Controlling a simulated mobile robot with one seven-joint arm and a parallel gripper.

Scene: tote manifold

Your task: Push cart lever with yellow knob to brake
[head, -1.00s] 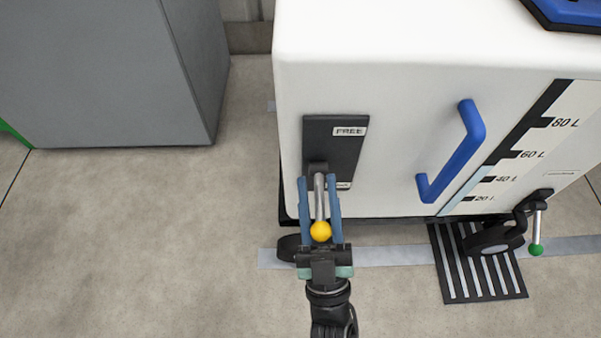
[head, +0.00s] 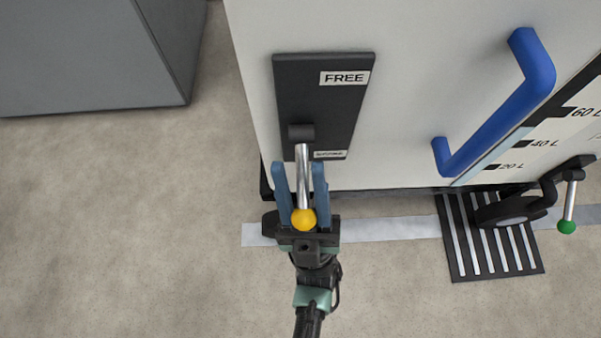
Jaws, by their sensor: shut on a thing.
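The lever (head: 302,165) is a silver rod on a dark pivot, on a black plate (head: 325,90) on the white cart's (head: 400,90) front. The plate reads "FREE" at its top; a smaller lower label is too small to read surely. The rod points down in the picture and ends in a yellow knob (head: 303,219). My gripper (head: 299,172) has its two blue fingers on either side of the rod, shut on the lever, with the knob between the fingers near the palm. Finger contact with the rod is hard to make out.
A blue handle (head: 505,105) slants across the cart front, right of the plate. A second lever with a green knob (head: 567,227) stands at the right, by a caster and a black striped floor grate (head: 465,245). A grey cabinet (head: 80,55) is upper left. Floor at left is clear.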

